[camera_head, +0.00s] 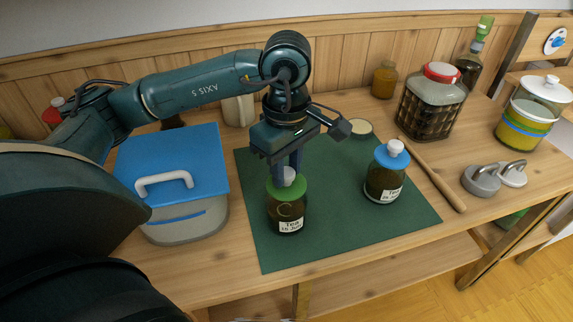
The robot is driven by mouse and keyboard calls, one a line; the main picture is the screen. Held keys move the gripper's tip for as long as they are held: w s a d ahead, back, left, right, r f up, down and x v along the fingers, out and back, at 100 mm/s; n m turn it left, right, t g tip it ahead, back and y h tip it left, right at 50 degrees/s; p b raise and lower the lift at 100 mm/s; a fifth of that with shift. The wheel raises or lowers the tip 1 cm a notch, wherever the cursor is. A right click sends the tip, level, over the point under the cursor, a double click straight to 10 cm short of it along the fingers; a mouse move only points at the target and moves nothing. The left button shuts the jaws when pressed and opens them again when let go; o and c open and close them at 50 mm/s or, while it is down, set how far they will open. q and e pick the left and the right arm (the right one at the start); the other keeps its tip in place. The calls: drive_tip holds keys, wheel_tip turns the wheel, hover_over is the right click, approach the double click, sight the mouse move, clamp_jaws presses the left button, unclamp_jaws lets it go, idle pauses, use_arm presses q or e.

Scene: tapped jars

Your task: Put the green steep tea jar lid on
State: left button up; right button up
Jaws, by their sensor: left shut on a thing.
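A dark tea jar (287,217) with a white "Tea" label stands upright on the green mat (345,235). Its green lid (293,190) sits at the jar's mouth, with a pale knob on top. I cannot tell whether the lid is fully seated. My left gripper (287,172) reaches down from above and is shut on the knob of the green lid. A second tea jar (382,186) with a blue lid (391,157) and white knob stands to the right on the mat. My right gripper does not show.
A blue-lidded container (185,222) stands left of the mat. A wooden rolling pin (434,176) lies along the mat's right edge. A red-lidded jar (431,103) stands behind, and grey weights (482,180) lie at right. The front of the mat is clear.

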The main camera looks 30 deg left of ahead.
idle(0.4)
use_arm(q)
drive_tip(key=o, duration=1)
wheel_tip(320, 180, up, 13)
drive_tip(key=shift+r+p, duration=0.1)
drive_tip(key=shift+p, duration=0.9)
